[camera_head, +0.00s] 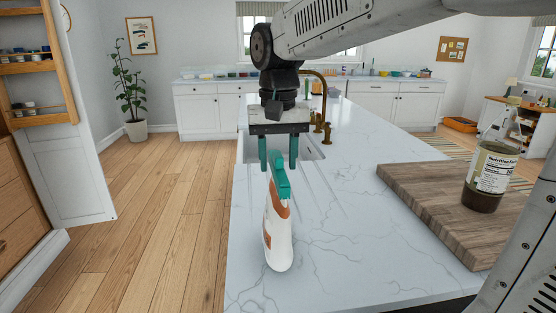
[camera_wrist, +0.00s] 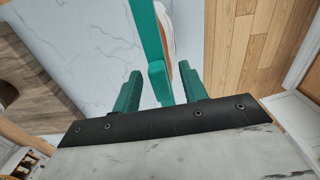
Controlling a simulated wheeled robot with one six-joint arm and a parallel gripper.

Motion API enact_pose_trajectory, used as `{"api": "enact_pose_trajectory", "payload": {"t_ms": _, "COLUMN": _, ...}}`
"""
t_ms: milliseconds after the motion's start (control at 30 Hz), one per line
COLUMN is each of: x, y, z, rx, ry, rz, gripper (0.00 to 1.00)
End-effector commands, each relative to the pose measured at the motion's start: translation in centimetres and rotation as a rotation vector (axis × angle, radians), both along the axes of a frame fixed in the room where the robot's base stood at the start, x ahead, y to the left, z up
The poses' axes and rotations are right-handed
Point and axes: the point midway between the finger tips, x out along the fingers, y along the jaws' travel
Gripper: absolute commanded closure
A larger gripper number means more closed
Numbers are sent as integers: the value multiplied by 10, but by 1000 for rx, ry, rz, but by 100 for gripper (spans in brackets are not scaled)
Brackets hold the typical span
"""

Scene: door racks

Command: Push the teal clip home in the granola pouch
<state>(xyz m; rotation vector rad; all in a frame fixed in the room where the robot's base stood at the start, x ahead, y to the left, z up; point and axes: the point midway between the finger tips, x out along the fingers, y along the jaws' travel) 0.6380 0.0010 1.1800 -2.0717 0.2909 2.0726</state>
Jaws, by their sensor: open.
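The granola pouch (camera_head: 278,240), white with orange-brown patches, stands upright on the marble counter, seen nearly edge-on. The teal clip (camera_head: 280,182) sits along its top edge. My gripper (camera_head: 278,168) is above the clip, pointing down, its two teal fingers apart with nothing held between them. In the wrist view the teal clip (camera_wrist: 150,45) lies between the open fingers as a long bar, with part of the pouch (camera_wrist: 167,32) beside it. How deeply the clip is seated on the pouch cannot be told.
A wooden cutting board (camera_head: 425,205) lies on the right of the counter, with a labelled jar-like container (camera_head: 491,172) on it. The sink (camera_head: 310,148) and brass tap (camera_head: 321,115) are behind the pouch. The marble around the pouch is clear; the counter's left edge is close.

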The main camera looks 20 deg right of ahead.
Motion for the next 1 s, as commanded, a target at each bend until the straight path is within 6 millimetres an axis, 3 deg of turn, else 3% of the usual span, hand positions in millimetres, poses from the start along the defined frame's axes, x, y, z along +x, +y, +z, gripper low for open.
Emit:
{"api": "enact_pose_trajectory", "payload": {"t_ms": 400, "x": 0, "y": 0, "z": 64, "rx": 0, "ry": -2, "rz": 0, "gripper": 57}}
{"api": "enact_pose_trajectory", "payload": {"t_ms": 1000, "x": 0, "y": 0, "z": 70, "rx": 0, "ry": 0, "rz": 0, "gripper": 57}}
